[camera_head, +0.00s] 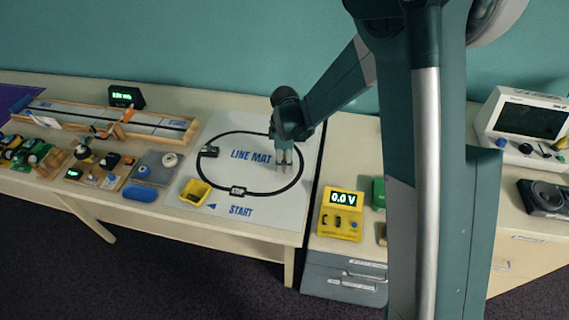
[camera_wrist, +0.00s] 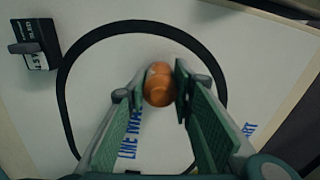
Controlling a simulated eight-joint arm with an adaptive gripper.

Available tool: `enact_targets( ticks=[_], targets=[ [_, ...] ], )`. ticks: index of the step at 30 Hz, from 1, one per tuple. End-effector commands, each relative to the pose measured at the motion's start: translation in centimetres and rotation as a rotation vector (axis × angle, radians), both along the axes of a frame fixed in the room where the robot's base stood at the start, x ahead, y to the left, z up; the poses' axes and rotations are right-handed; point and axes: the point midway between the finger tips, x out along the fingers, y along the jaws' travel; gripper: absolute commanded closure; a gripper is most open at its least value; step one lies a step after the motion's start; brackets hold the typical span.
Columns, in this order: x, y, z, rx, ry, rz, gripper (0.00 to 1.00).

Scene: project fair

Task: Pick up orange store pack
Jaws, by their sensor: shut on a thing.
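The orange store pack (camera_wrist: 159,84) shows in the wrist view as a rounded, copper-orange thing between the fingertips. My gripper (camera_wrist: 157,90) is shut on it, with a green pad on each side. In the head view my gripper (camera_head: 284,168) points down over the right part of the white line mat (camera_head: 225,130), inside the black loop. The pack is too small to make out clearly there. Whether it touches the mat is hard to tell.
A dark labelled block (camera_wrist: 34,50) lies at the loop's upper left in the wrist view. A yellow tray (camera_head: 195,192) sits at the mat's front left. A yellow meter (camera_head: 341,214) reading 0.0 V stands right of the mat. Parts crowd the left table.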

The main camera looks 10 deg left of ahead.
Motion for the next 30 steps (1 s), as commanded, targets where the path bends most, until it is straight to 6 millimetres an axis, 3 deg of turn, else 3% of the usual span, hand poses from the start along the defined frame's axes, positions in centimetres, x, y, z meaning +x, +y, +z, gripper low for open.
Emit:
enact_targets(
  ticks=[8, 21, 30],
  targets=[
    [0.0, 0.0, 2.0, 0.0, 0.0, 0.0, 0.88],
    [0.0, 0.0, 8.1, 0.0, 0.0, 0.0, 0.88],
    [0.0, 0.0, 9.9, 0.0, 0.0, 0.0, 0.88]
  ],
)
